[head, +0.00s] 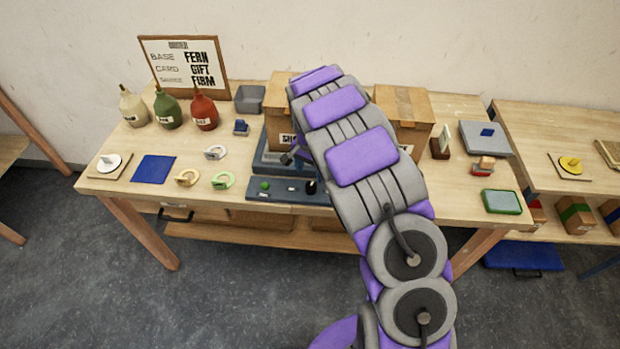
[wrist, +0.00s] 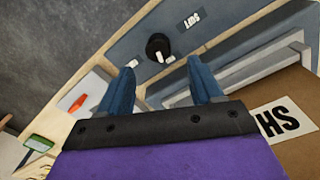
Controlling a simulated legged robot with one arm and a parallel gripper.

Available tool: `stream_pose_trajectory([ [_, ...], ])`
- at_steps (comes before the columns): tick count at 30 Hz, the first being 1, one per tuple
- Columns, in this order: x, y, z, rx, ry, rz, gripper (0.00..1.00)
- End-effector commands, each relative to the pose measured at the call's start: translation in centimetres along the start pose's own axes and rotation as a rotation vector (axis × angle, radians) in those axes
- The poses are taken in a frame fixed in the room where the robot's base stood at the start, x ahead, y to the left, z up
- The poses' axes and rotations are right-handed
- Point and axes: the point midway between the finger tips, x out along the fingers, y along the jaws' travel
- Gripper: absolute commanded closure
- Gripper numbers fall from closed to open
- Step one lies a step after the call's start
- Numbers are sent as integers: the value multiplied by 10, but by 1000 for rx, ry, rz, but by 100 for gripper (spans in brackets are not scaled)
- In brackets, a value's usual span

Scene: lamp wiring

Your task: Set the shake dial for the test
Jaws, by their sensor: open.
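The shake dial, a black round knob (wrist: 157,46) with a white pointer mark, sits on a blue-grey panel (wrist: 130,45) in the wrist view. A small white label (wrist: 194,20) is beside it, its text turned around. In the head view the dark knob (head: 311,187) is at the right end of the panel (head: 285,196). My gripper (wrist: 163,75) is open, its two blue fingers apart and empty, with the knob just beyond their tips and roughly between them. In the head view my gripper (head: 291,158) shows only partly beside my arm, above the panel.
Cardboard boxes (head: 402,108) stand behind my arm, one on a dark blue platform. A green button (head: 264,186) is on the panel's left part. Rings (head: 222,181), a blue mat (head: 153,169) and bottles (head: 204,111) are to the left. A green-rimmed tray (head: 501,201) is at right.

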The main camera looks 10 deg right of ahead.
Motion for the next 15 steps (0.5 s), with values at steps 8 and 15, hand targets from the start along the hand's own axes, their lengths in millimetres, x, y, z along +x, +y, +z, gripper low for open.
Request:
stream_pose_trajectory([
  [8,-63,-1,-1,-1,2,-1,35],
  [15,-98,-2,0,0,1,-1,35],
])
